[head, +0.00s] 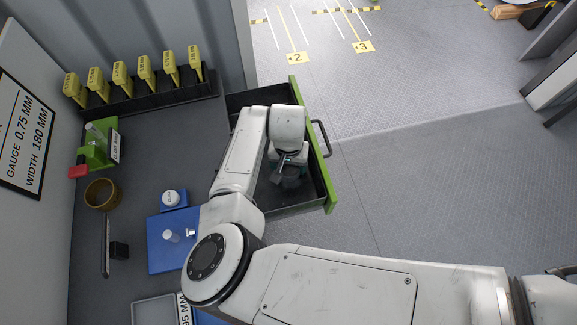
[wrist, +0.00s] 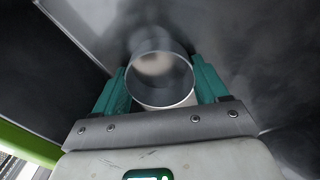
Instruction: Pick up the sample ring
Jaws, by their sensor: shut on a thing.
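The sample ring (wrist: 161,95) shows in the wrist view as a short, pale, shiny tube with an open round end. It sits between the two teal fingers of my gripper (wrist: 160,84), which are shut on it from either side. In the head view my gripper (head: 287,172) reaches down into the open drawer (head: 316,140), which has a green front. I cannot make out the ring in the head view, where my gripper and arm cover that spot. Whether the ring touches the drawer floor is unclear.
The drawer walls stand close around my gripper, with a dark handle (head: 322,139) outside. On the bench are a rack (head: 133,103) with several yellow-tagged tools, a brown round container (head: 102,194) and a blue block (head: 160,252). Open floor lies to the right.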

